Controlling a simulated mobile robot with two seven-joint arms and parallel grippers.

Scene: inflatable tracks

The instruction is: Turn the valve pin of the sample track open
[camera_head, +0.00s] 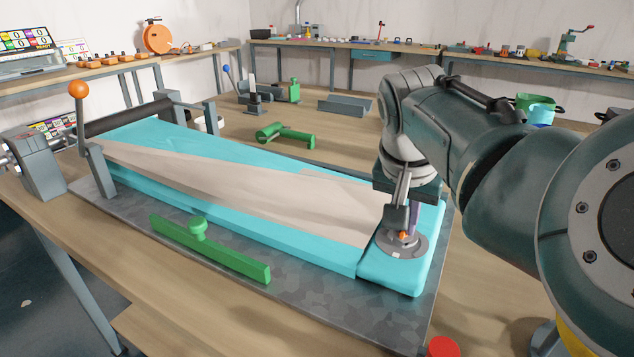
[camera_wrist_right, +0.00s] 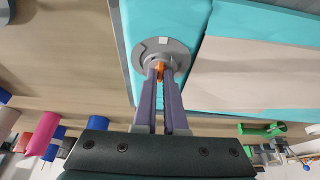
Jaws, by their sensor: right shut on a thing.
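The sample track (camera_head: 210,173) is a cyan and beige inflatable strip lying on a grey metal plate. A round grey valve (camera_head: 398,245) sits on its cyan near-right end. A small orange valve pin (camera_head: 403,235) stands in the middle of the valve, partly hidden by my fingers. My right gripper (camera_head: 404,228) points down over the valve, shut on the pin. In the right wrist view, its two purple fingers (camera_wrist_right: 160,80) close on the orange pin (camera_wrist_right: 159,67) inside the grey valve disc (camera_wrist_right: 166,50). My left gripper is in neither view.
A green T-shaped tool (camera_head: 215,248) lies on the plate in front of the track. Another green tool (camera_head: 285,135) lies behind it. A lever with an orange knob (camera_head: 78,89) stands at the track's left end. A red round object (camera_head: 443,347) is at the bottom edge.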

